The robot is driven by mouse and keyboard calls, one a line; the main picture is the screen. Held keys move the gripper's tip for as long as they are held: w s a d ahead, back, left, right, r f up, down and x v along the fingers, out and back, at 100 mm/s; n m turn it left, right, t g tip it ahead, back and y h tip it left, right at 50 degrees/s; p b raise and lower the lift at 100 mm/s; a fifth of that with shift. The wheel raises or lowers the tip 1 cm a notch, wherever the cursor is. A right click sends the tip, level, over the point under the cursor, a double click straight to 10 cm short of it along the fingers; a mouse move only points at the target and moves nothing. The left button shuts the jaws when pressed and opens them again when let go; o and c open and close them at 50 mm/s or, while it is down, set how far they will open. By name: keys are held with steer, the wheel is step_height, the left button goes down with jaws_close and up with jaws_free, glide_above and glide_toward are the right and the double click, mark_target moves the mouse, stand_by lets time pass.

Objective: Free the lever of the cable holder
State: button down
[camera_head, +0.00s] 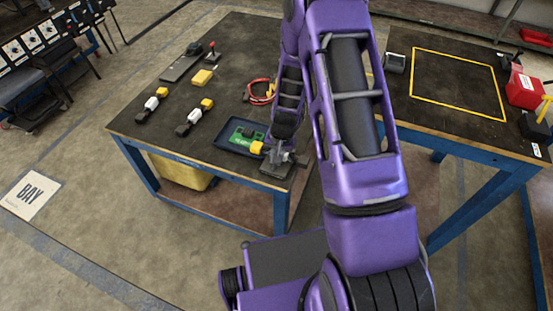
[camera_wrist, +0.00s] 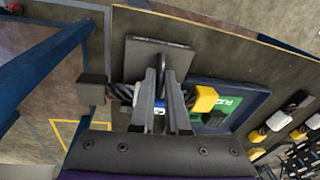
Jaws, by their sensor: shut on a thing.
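The cable holder has a flat grey base plate (camera_wrist: 143,55) lying at the near corner of the dark table. Its dark lever (camera_wrist: 181,52) stands out between my fingertips. My gripper (camera_wrist: 163,78) is shut on the lever, with the fingers hiding much of it. A short cable crosses the holder behind the fingers. It has a yellow connector (camera_wrist: 204,98) on the right and a dark end (camera_wrist: 92,90) on the left. In the head view my gripper (camera_head: 278,157) is at the table corner, beside the yellow connector (camera_head: 257,147); the lever is hard to make out there.
A blue tray (camera_head: 222,142) with a green board (camera_head: 247,134) lies close beside the holder. Cables with yellow ends (camera_head: 153,103), a yellow block (camera_head: 203,77) and a red cable coil (camera_head: 262,92) are farther off. A second table (camera_head: 440,117) with a yellow outline stands right.

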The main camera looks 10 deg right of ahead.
steer(key=t+h+b, duration=0.1)
steer(key=s+a+t+h+b, duration=0.1)
steer(key=t+b, duration=0.2)
steer(key=shift+s+a+h+b, duration=0.15)
steer(key=shift+s+h+b, duration=0.15)
steer(key=shift+h+b, duration=0.1)
steer(key=shift+s+a+r+n+t+h+b, duration=0.1)
steer(key=shift+s+a+n+t+h+b, duration=0.15)
steer(key=shift+t+h, duration=0.45)
steer(key=shift+s+a+r+n+t+h+b, duration=0.15)
steer(key=shift+s+t+h+b, duration=0.15)
steer(key=shift+t, duration=0.8)
steer(key=shift+d, duration=0.1)
steer(key=c, duration=0.9)
jaws_free()
